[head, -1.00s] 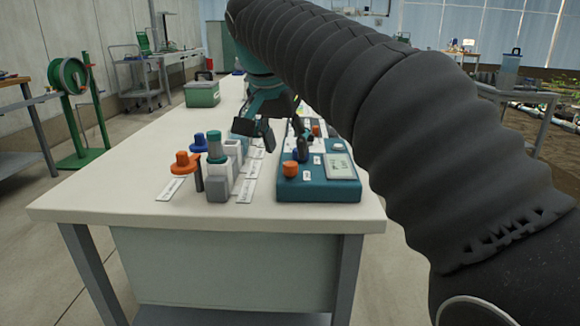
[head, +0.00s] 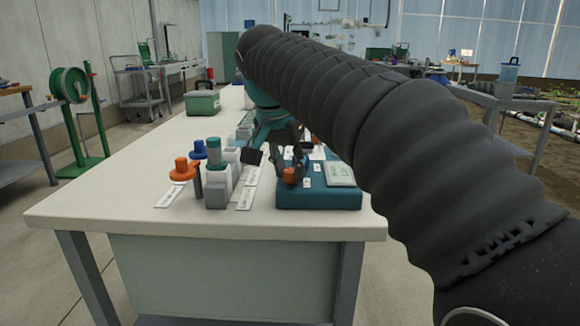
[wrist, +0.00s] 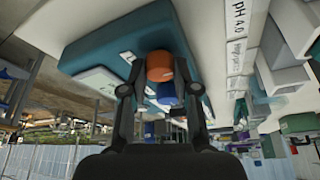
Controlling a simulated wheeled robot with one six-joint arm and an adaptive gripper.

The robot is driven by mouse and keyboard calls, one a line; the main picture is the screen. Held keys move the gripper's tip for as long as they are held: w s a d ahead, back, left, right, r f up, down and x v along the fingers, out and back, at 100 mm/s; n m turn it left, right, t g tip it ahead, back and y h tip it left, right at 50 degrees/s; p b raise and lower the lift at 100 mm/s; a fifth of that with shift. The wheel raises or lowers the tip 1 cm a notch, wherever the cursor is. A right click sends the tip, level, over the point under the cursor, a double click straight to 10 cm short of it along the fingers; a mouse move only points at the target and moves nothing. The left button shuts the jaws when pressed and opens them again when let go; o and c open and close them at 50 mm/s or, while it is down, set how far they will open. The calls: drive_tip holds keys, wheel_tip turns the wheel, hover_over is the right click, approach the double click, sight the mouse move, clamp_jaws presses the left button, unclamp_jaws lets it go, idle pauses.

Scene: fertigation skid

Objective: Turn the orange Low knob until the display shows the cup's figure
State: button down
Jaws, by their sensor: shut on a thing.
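The orange Low knob (head: 289,175) stands on the near part of a teal meter box (head: 320,199). It also shows in the wrist view (wrist: 160,65), between the two fingers of my gripper (wrist: 160,86). My gripper is shut on this knob, reaching it from behind in the head view. A blue knob (wrist: 166,93) sits just beyond it on the same box. The pale display (head: 340,173) is at the right of the box; its figure is too small to read. I cannot make out which container is the cup.
Left of the box stand grey and white blocks (head: 216,190), a teal-topped bottle (head: 214,152), an orange-topped piece (head: 182,170) and white label cards (head: 246,198). A card reading pH 4.0 (wrist: 238,20) shows in the wrist view. The table's front left (head: 110,215) is clear.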

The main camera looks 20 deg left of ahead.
drive_tip(key=shift+n, duration=0.3)
drive_tip(key=n+y+p, duration=0.1)
drive_tip(key=n, duration=0.1)
drive_tip(key=n+y+p, duration=0.1)
drive_tip(key=n, duration=0.2)
drive_tip(key=shift+d+r+n+p, duration=0.15)
drive_tip(key=shift+d+n+p, duration=0.05)
drive_tip(key=shift+n+p, duration=0.15)
drive_tip(key=n+y+p, duration=0.1)
drive_tip(key=n, duration=0.1)
drive_tip(key=n+g+y+p, duration=0.1)
drive_tip(key=n, duration=0.2)
drive_tip(key=shift+w+g, duration=0.15)
drive_tip(key=shift+g, duration=0.15)
drive_tip(key=shift+n+p, duration=0.3)
drive_tip(key=shift+n, duration=0.05)
drive_tip(key=c, duration=0.9)
unclamp_jaws()
drive_tip(key=v, duration=1.1)
drive_tip(key=shift+d+r, duration=0.25)
drive_tip(key=shift+r, duration=0.05)
